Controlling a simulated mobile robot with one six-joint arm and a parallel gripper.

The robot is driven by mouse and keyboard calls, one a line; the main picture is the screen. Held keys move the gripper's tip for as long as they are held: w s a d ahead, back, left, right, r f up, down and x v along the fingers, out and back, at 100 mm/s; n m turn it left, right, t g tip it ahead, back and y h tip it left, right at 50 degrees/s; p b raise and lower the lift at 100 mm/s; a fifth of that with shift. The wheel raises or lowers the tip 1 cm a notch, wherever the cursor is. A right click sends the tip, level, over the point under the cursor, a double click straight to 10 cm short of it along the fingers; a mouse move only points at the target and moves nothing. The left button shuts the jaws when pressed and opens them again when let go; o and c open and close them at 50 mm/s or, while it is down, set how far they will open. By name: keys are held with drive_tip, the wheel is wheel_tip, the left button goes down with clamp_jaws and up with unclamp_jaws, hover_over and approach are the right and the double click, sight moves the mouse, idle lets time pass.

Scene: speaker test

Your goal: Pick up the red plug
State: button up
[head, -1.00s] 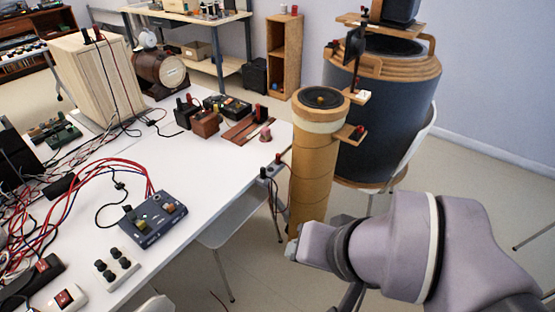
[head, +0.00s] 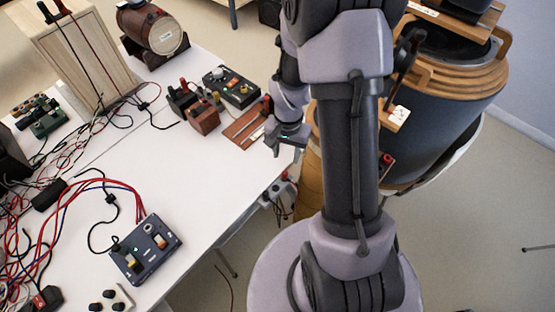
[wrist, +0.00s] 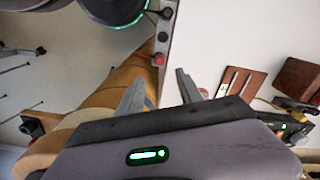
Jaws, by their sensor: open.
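My gripper (head: 287,143) is open and empty at the table's right edge. In the wrist view its two fingers (wrist: 162,72) are spread, with nothing between them. A small red piece (wrist: 158,59) sits on a grey strip along the table edge, just beyond the fingertips in that view. Other red pieces show in the head view: a red-topped one (head: 266,103) beside the brown switch board, and one (head: 387,158) on a small wooden ledge by the speaker. I cannot tell for sure which is the red plug. My arm hides part of this area in the head view.
A brown wooden board (head: 243,124), dark boxes and a blue box (head: 146,250) with cables stand on the white table (head: 190,190). A tall tan cylinder (wrist: 118,80) and a large dark speaker (head: 440,115) stand close to my arm. The table's middle is clear.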

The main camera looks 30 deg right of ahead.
sight(285, 172)
wheel_tip(285, 172, down, 6)
drive_tip(key=shift+b, duration=0.8)
drive_tip(key=f+b, duration=0.1)
drive_tip(key=f, duration=0.1)
drive_tip(key=f+b, duration=0.1)
drive_tip(key=f, duration=0.2)
drive_tip(key=shift+s+a+b, duration=0.2)
drive_tip(key=shift+b, duration=0.2)
drive_tip(key=shift+f, duration=0.25)
drive_tip(key=shift+r, duration=0.15)
drive_tip(key=shift+c, duration=0.4)
drive_tip(key=shift+w, duration=0.1)
clamp_jaws()
